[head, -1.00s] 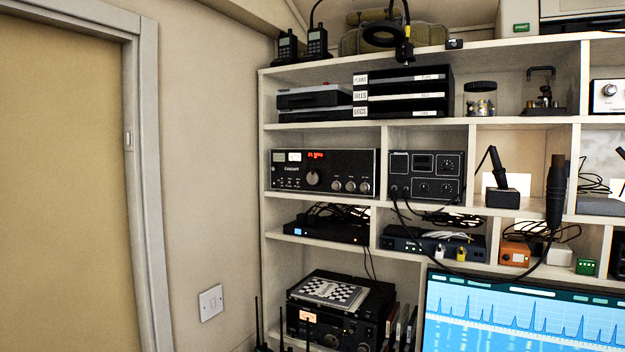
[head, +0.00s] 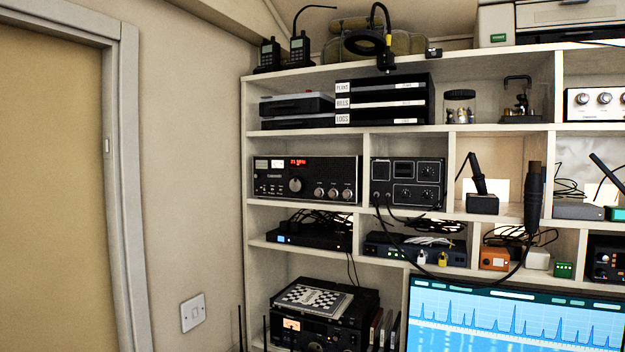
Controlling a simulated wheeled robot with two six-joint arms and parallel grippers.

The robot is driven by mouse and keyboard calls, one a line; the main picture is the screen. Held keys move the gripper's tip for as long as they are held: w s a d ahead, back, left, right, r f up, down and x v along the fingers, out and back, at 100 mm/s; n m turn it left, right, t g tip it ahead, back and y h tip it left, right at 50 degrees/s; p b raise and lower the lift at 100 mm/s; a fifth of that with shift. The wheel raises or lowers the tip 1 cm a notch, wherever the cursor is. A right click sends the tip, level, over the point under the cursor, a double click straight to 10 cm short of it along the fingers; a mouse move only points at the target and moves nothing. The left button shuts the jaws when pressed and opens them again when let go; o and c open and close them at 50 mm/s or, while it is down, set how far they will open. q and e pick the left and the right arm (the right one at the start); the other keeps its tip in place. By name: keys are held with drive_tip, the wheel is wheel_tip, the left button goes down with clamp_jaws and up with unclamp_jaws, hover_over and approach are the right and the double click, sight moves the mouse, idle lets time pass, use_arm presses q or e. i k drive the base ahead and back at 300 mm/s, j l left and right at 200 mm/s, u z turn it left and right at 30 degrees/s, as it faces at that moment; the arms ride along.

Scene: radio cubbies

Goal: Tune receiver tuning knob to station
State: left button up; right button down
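The receiver (head: 306,179), a black-faced box with a lit red display (head: 298,162), sits in the left cubby of the shelf's second row. Its large round tuning knob (head: 296,184) is on the front panel, below the display. Smaller silver knobs (head: 333,193) are to the right of it. The display's digits are too small to read surely. Neither of my grippers shows in the head view.
Beside the receiver, a black unit with dials (head: 407,182) fills the adjacent cubby. A microphone (head: 534,195) hangs in front of the shelf with a dark cable. A monitor (head: 514,315) stands lower right. Bare wall and a door (head: 50,180) are at left.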

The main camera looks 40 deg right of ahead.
sight(298, 185)
drive_tip(key=i+j, duration=0.45)
drive_tip(key=i+j+z, duration=0.1)
drive_tip(key=z, duration=0.3)
drive_tip(key=i+j+z, duration=0.1)
drive_tip(key=z, duration=0.35)
drive_tip(key=j+z, duration=0.1)
drive_tip(key=z, duration=0.3)
drive_tip(key=i+j, duration=0.05)
